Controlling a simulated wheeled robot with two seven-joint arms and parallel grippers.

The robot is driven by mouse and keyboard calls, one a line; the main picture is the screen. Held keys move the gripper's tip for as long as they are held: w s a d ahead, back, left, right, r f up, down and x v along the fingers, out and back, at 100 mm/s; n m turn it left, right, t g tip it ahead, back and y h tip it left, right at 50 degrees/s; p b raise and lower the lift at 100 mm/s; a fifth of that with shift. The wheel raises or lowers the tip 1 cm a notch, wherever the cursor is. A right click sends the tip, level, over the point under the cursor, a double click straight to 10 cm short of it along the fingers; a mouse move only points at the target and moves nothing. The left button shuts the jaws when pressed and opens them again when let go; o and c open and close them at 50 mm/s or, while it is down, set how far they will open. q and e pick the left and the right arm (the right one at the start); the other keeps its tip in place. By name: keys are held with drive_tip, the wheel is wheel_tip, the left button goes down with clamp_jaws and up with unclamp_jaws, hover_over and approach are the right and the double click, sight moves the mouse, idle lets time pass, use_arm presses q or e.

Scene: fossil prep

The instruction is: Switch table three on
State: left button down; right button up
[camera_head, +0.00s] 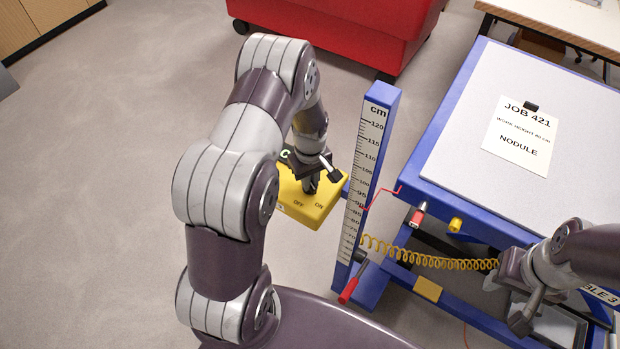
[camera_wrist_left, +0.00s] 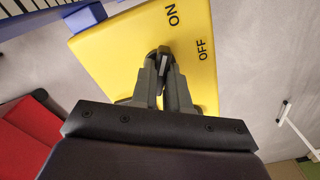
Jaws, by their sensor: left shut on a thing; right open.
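The yellow switch box (camera_head: 306,207) is beside the blue post, marked OFF and ON on its top face. In the left wrist view the yellow box (camera_wrist_left: 110,60) carries a dark knob (camera_wrist_left: 164,58) with a pale bar, near the lettering. My left gripper (camera_head: 312,184) is over the box; in the wrist view its fingers (camera_wrist_left: 165,68) are shut on the knob. The knob's exact setting cannot be told. The blue table (camera_head: 450,203) bears a partly hidden label ending in "BLE 3" (camera_head: 601,294). My right gripper (camera_head: 527,309) is open at the lower right, by the table frame.
The blue post has a cm scale (camera_head: 365,165), with a red-handled lever (camera_head: 348,290) below. A coiled yellow cord (camera_head: 430,261) runs under the tabletop. A JOB 421 sheet (camera_head: 520,140) lies on top. A red cabinet (camera_head: 340,30) stands behind. The floor at left is clear.

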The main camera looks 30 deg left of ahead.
use_arm(q)
drive_tip(key=shift+w+r, duration=0.15)
drive_tip(key=c, duration=1.4)
unclamp_jaws()
drive_tip(key=shift+o, duration=1.4)
drive_tip(key=shift+r, duration=0.25)
wheel_tip(320, 180, up, 12)
drive_tip(key=b, duration=0.2)
drive_tip(key=shift+b, duration=0.4)
